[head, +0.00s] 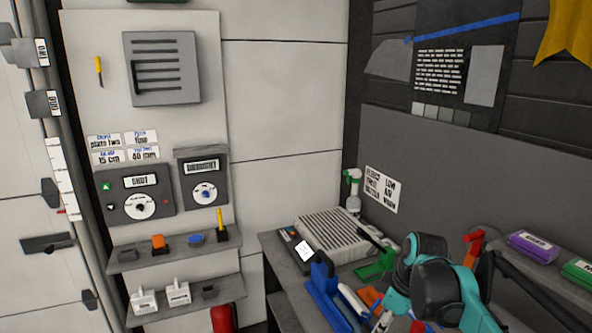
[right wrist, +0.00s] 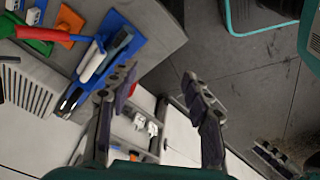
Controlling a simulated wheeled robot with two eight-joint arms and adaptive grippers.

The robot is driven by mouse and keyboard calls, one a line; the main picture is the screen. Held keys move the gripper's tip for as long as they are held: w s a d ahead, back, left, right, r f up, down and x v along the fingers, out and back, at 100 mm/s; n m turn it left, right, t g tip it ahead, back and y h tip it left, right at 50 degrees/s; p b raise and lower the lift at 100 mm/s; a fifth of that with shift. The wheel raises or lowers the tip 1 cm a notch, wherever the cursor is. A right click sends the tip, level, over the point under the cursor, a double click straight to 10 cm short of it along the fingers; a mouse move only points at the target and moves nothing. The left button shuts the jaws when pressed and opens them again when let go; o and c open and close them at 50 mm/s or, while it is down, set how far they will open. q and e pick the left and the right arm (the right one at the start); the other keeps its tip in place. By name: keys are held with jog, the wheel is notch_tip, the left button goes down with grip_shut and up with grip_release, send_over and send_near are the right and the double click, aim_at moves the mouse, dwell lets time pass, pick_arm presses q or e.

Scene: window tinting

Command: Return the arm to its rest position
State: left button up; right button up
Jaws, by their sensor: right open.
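My right arm (head: 440,282), teal and black, reaches in over the bench at the lower right of the head view. In the right wrist view my right gripper (right wrist: 157,82) is open, with its two dark fingers spread apart and nothing between them. Its fingers lie just past the bench edge, beside the blue tray (right wrist: 128,55) of hand tools. In the head view the arm hides part of the bench, and the fingers cannot be made out clearly. My left arm and left gripper are in neither view.
The bench (head: 283,278) carries a ribbed grey unit (head: 335,233), a spray bottle (head: 353,190) and a blue tool tray (head: 322,293). A shelf with purple (head: 533,247) and green boxes stands at right. A teal-rimmed bin (right wrist: 232,30) shows in the wrist view. Wall shelves (head: 170,250) stand left.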

jog(key=s+a+f+m+t+b, duration=0.1)
jog(key=s+f+m, duration=0.3)
jog(key=s, duration=0.4)
jog(key=s+a+f+m+t+h, duration=0.1)
jog(key=s+f+m+t, duration=0.2)
jog(key=s+f+m, duration=0.2)
jog(key=s+m, duration=0.2)
jog(key=s, duration=0.1)
jog(key=shift+s+f+t+h+b, duration=0.2)
jog(key=shift+s+t+h+b, duration=0.1)
jog(key=shift+t+b, duration=0.1)
